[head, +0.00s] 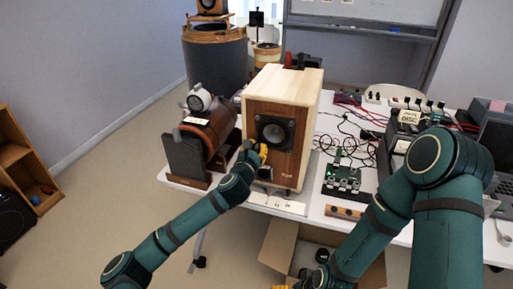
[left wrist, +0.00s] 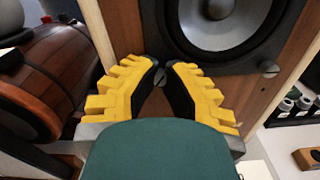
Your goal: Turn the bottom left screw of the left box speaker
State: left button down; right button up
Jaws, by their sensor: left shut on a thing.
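The box speaker (head: 300,89) stands on the white table, with a pale wood cabinet, a brown front and a round black driver (head: 273,131). The driver also fills the top of the left wrist view (left wrist: 222,22). My left gripper (head: 256,153) is at the lower left of the driver. In the left wrist view its yellow fingers (left wrist: 166,65) come together at the driver's rim, shut on the bottom left screw, which the fingertips hide. The bottom right screw (left wrist: 269,68) is in plain sight. Only a yellow edge of my right gripper (head: 284,286) shows at the bottom of the head view.
A brown barrel-shaped speaker (head: 212,126) stands close on the left of my left gripper. A green circuit board (head: 343,178) and loose cables lie right of the box speaker. An open cardboard box (head: 279,246) is on the floor below the table's front edge.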

pick_arm(q)
jog(key=shift+m, duration=0.5)
dwell(0.4)
